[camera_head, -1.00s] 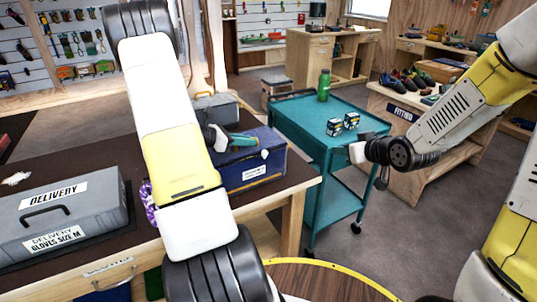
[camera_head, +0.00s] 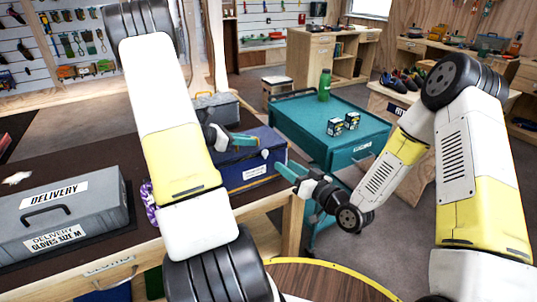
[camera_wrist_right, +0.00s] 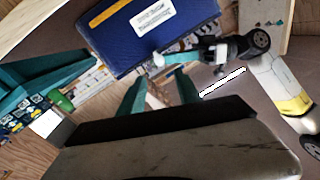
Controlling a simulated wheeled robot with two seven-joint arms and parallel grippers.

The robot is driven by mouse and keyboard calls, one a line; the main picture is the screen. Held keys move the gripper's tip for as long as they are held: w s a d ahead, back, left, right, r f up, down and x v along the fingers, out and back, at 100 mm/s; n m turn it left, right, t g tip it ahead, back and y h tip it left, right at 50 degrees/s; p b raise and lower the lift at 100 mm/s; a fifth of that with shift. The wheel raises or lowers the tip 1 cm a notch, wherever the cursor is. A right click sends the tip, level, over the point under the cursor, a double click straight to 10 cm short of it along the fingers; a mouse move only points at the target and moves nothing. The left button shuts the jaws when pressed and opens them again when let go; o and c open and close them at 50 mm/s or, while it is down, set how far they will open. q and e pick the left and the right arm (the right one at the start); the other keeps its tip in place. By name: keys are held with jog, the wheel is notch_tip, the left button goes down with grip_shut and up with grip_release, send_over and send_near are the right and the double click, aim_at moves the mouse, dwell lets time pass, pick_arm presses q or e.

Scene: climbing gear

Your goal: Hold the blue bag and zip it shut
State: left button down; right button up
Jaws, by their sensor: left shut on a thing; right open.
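The blue bag (camera_head: 268,141) sits on the dark-topped workbench, with a white label on its front side. A small white tab (camera_head: 264,154) shows near its upper edge. My left gripper (camera_head: 252,140) is shut on the bag at its top. My right gripper (camera_head: 284,168) is open and empty, just right of the bag, its teal fingers toward it. In the right wrist view the bag (camera_wrist_right: 180,22) is ahead of my open right fingers (camera_wrist_right: 158,82), apart from them. My left arm hides part of the bag's left side, and I cannot tell how far the zip is open.
A grey delivery case (camera_head: 70,190) stands on the workbench (camera_head: 60,150) at left. Purple rope (camera_head: 149,200) lies beside my left arm. A smaller grey box (camera_head: 215,102) stands behind the bag. A teal cart (camera_head: 300,108) with a green bottle (camera_head: 324,86) and small boxes (camera_head: 344,124) stands behind my right gripper.

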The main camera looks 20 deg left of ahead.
aim_at(267, 153)
jog(key=x, duration=1)
jog(key=shift+d, duration=0.1)
grip_shut()
dwell(1.1)
